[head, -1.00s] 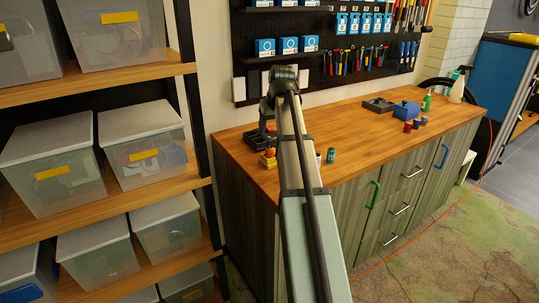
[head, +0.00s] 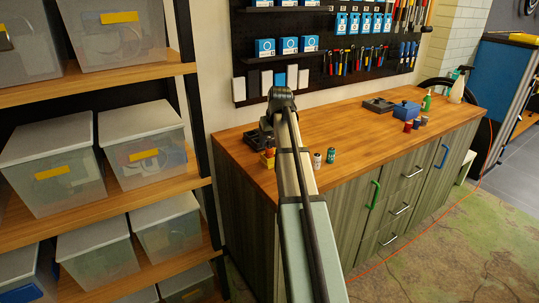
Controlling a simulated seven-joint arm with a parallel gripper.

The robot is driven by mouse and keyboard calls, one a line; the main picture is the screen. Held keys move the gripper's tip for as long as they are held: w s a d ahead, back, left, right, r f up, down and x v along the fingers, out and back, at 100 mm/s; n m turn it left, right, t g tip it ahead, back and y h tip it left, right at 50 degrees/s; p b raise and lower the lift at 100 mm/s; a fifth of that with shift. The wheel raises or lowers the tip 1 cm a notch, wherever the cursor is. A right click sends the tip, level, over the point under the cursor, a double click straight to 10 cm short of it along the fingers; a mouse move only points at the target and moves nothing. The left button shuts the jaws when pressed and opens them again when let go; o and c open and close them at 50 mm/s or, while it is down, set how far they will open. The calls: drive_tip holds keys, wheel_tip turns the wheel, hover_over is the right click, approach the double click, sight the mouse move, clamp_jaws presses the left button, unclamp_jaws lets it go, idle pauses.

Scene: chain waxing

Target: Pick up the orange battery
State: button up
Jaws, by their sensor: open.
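A small yellow-orange object (head: 268,159) stands near the left end of the wooden worktop, just left of my arm; it is too small and partly covered to tell whether it is the orange battery. My gripper (head: 266,134) hangs down from the arm's far end, above and behind this object. It is open, though its fingers are small and dark against the black tray. I see nothing held in it.
A black tray (head: 250,139) lies at the worktop's left end, partly hidden. A blue box (head: 405,110), a grey tray (head: 378,104), dark red and blue cylinders and bottles stand farther right. The middle of the worktop (head: 350,135) is clear. Shelves with bins (head: 148,150) stand left.

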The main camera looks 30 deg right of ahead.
sight(270, 147)
drive_tip(key=shift+x, duration=2.45)
drive_tip(key=shift+c, duration=0.4)
clamp_jaws()
